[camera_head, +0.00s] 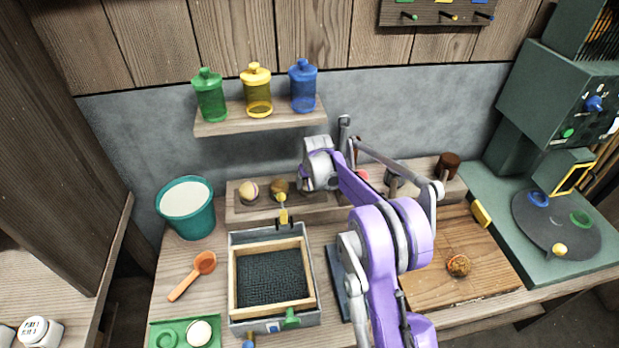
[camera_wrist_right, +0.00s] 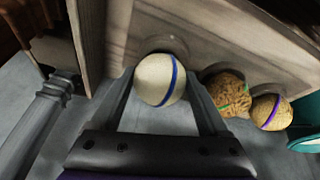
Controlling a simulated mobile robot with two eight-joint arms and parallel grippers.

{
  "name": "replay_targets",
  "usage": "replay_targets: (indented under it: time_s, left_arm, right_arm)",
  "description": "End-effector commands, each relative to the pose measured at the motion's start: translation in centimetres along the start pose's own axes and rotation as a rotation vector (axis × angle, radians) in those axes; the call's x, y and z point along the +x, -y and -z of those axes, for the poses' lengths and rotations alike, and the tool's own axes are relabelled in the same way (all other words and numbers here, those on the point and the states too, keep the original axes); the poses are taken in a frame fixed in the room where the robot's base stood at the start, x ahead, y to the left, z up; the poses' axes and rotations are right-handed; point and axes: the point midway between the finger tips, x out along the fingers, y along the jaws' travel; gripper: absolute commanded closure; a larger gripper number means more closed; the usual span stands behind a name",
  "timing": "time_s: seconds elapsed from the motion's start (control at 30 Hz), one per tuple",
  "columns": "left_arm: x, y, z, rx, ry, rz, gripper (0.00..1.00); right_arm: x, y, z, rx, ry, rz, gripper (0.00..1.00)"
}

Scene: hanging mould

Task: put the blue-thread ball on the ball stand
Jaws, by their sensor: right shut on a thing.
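The blue-thread ball (camera_wrist_right: 160,80) is pale cream with a blue band. In the right wrist view it sits between the two fingers of my right gripper (camera_wrist_right: 166,92), which is shut on it. The wooden ball stand (camera_wrist_right: 220,55) is right behind the ball, with a dark round recess partly showing past it. I cannot tell whether the ball touches the stand. A brown ball with green thread (camera_wrist_right: 229,93) and a tan ball with purple thread (camera_wrist_right: 271,112) rest in a row beside it. In the head view my right arm hides the held ball. My left gripper is not in view.
A framed dark-mesh tray (camera_head: 272,277) lies in front of the stand (camera_head: 240,213). A teal bucket (camera_head: 186,208) stands left. A shelf (camera_head: 262,122) with several coloured jars hangs above. Another ball (camera_head: 459,265) lies on the board at right; a green tray (camera_head: 160,325) is front left.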

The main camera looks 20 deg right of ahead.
Motion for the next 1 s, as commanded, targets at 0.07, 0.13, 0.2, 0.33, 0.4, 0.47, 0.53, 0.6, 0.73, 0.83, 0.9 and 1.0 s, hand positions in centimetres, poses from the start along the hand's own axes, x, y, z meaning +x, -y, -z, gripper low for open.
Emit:
replay_targets:
  time_s: [0.07, 0.13, 0.2, 0.33, 0.4, 0.47, 0.53, 0.6, 0.73, 0.83, 0.9, 1.0]
  left_arm:
    - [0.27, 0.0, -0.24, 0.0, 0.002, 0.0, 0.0]
    - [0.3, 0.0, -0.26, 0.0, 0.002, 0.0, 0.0]
    - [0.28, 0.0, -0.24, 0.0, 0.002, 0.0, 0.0]
    - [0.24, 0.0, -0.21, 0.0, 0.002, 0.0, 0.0]
    - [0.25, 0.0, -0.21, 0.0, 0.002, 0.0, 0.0]
    - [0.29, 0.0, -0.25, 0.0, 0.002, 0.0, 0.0]
    - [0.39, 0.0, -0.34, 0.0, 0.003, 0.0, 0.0]
    - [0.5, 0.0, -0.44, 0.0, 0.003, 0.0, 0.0]
    - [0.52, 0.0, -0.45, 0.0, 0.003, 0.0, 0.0]
    - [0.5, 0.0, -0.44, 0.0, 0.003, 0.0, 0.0]
    - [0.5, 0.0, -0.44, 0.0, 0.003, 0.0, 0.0]
    - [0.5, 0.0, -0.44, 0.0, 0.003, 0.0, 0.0]
  right_arm:
    - [0.43, 0.05, -0.19, 0.0, 0.0, 0.0, 0.81]
    - [0.5, 0.06, -0.19, 0.0, -0.001, 0.0, 0.81]
    - [0.48, 0.06, -0.16, 0.0, -0.001, 0.0, 0.81]
    - [0.43, 0.05, -0.13, 0.0, -0.001, 0.0, 0.81]
    - [0.44, 0.05, -0.13, 0.0, -0.001, 0.0, 0.81]
    - [0.48, 0.05, -0.16, 0.0, -0.001, 0.0, 0.81]
    - [0.58, 0.06, -0.23, 0.0, -0.001, 0.0, 0.81]
    - [0.67, 0.06, -0.3, 0.0, -0.001, 0.0, 0.81]
    - [0.67, 0.06, -0.29, 0.0, -0.001, 0.0, 0.81]
    - [0.65, 0.05, -0.28, 0.0, -0.001, 0.0, 0.2]
    - [0.64, 0.05, -0.28, 0.0, -0.001, 0.0, 0.07]
    - [0.65, 0.05, -0.28, 0.0, -0.001, 0.0, 0.0]
